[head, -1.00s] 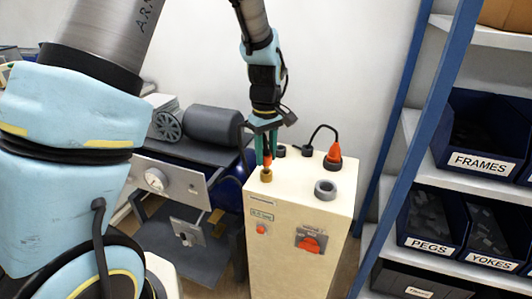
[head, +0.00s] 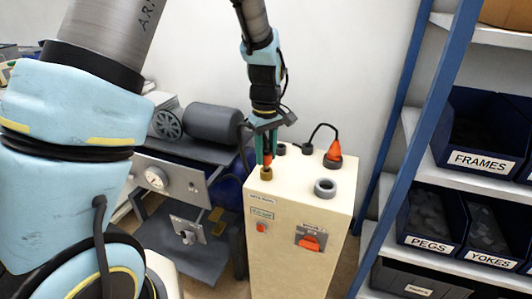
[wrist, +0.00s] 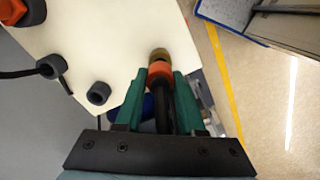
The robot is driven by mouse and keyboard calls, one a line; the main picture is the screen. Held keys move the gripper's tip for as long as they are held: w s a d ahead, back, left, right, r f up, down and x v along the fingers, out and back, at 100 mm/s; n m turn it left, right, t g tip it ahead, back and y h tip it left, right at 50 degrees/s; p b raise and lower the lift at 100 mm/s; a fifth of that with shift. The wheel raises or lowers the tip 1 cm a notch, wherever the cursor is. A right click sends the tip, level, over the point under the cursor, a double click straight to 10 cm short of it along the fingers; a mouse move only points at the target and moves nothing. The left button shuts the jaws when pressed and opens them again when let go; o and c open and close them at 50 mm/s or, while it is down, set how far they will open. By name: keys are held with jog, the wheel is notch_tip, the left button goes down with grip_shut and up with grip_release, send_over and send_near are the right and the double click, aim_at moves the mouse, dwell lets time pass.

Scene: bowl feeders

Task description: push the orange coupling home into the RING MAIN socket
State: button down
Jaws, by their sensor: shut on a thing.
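My gripper (head: 266,150) is over the front left corner of the cream cabinet's top, its green fingers shut on the orange coupling (head: 267,158). In the wrist view the orange coupling (wrist: 160,72) sits between the fingertips, with a black hose running back from it. A brass socket (head: 267,174) stands on the cabinet top directly below the coupling. In the wrist view the brass socket (wrist: 160,55) lines up with the coupling's end, and they look touching or nearly so. How deep the coupling sits is hidden. The label on the cabinet front is too small to read.
A grey ring socket (head: 325,188) stands at the right of the cabinet top (head: 300,170). Another orange plug with a black cable (head: 333,155) sits at the back. An orange switch (head: 311,240) is on the front. A motor bench (head: 180,145) is left, blue-framed shelves (head: 430,130) right.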

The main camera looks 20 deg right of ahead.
jog(key=shift+f+b, duration=0.55)
jog(key=shift+f, duration=0.55)
dwell(0.4)
jog(key=shift+c, duration=1.1)
grip_release()
jog(key=shift+r, duration=0.1)
jog(key=shift+r+p, duration=3.05)
jog(key=shift+r, duration=0.5)
jog(key=shift+r+p, duration=1.75)
jog(key=shift+r, duration=0.3)
